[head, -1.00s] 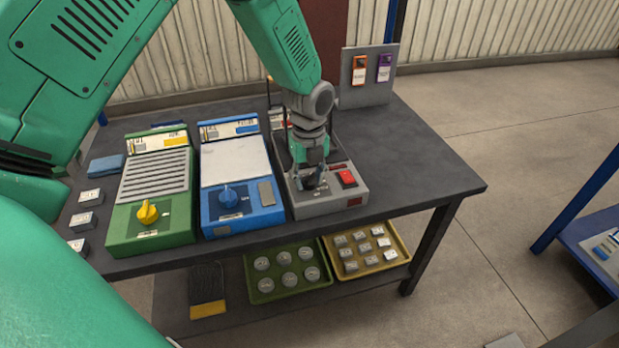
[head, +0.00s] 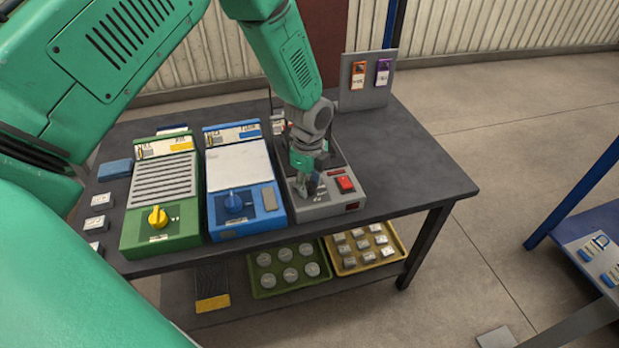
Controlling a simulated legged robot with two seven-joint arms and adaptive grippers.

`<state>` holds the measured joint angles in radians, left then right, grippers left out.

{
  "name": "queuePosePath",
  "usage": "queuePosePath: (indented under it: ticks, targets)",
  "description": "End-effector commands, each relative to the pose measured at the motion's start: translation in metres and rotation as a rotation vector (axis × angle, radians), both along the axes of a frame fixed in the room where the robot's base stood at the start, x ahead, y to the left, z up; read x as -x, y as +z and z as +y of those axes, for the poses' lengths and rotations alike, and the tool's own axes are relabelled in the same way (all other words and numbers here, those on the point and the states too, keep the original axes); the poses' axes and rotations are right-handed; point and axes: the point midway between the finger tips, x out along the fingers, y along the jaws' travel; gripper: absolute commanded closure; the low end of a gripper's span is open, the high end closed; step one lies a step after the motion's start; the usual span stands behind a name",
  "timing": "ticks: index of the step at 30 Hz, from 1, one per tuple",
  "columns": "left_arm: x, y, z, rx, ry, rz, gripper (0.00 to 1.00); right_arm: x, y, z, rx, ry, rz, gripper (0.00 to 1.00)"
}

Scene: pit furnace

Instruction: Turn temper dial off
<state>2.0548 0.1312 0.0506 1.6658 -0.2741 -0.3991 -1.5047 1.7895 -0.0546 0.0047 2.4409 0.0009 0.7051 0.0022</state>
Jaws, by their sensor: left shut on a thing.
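My left gripper (head: 310,188) reaches down to the front of the grey unit (head: 325,209), left of its red switch (head: 345,184). It is shut on the dial there, which the fingers mostly hide. The blue unit (head: 247,229) beside it has a blue dial (head: 233,202). The green unit (head: 162,242) at the left has a yellow dial (head: 157,217). The labels are too small to read, so I cannot tell by name which dial is the temper dial. My right gripper is not in view.
The units stand on a dark table (head: 415,160), clear at its right. A grey panel (head: 368,95) with orange and purple tags stands behind. Small labelled blocks lie at the left. A green tray (head: 262,293) and a yellow tray (head: 350,268) sit on the lower shelf.

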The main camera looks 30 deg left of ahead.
Motion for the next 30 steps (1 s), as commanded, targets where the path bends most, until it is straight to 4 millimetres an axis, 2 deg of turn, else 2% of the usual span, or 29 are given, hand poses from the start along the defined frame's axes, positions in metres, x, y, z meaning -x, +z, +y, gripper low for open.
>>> queuePosePath:
  ticks: [3, 12, 27, 28, 29, 30]
  targets:
    - [-0.0015, 0.0022, -0.0005, 0.000, 0.069, -0.004, 0.98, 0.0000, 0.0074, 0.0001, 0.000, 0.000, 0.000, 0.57]
    - [-0.0022, 0.0012, -0.0005, 0.000, 0.173, -0.005, 0.98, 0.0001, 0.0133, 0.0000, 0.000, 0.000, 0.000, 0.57]
    - [-0.0030, 0.0009, -0.0005, 0.001, 0.190, -0.008, 0.98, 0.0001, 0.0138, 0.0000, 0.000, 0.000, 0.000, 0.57]
    - [-0.0030, 0.0009, -0.0005, 0.001, 0.190, -0.007, 0.59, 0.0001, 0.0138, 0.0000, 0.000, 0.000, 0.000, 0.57]
    - [-0.0030, 0.0009, -0.0005, 0.001, 0.190, -0.007, 0.49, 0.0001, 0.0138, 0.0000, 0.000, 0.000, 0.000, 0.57]
    - [-0.0027, 0.0008, -0.0005, 0.001, 0.190, -0.007, 0.49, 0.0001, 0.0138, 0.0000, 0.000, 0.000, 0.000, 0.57]
